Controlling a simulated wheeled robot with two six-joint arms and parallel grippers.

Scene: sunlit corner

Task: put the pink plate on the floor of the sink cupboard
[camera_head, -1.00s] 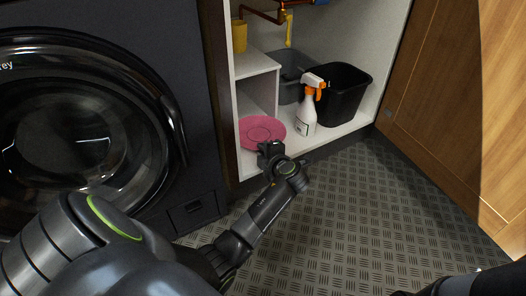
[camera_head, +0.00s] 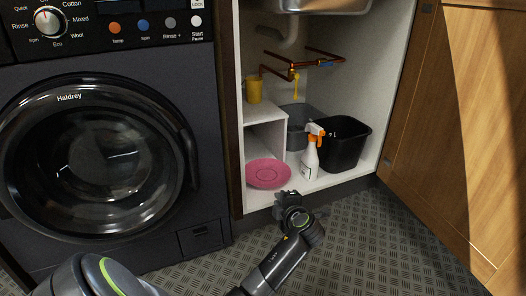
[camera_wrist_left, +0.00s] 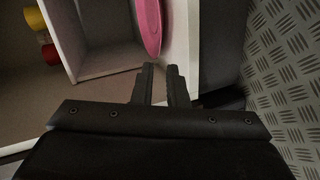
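The pink plate (camera_head: 268,173) lies flat on the floor of the sink cupboard (camera_head: 330,181), at its front left. My left gripper (camera_head: 290,200) is just in front of the cupboard's front edge, to the right of the plate and apart from it. In the left wrist view the two fingers (camera_wrist_left: 160,78) stand apart with nothing between them, and part of the plate (camera_wrist_left: 151,22) shows beyond them. My right gripper is in neither view.
A white spray bottle (camera_head: 310,156) with an orange trigger stands right of the plate. Behind are a black bin (camera_head: 343,146) and a grey bin (camera_head: 297,124). A yellow cup (camera_head: 253,90) is on the small shelf (camera_head: 262,113). The wooden door (camera_head: 450,130) stands open at right.

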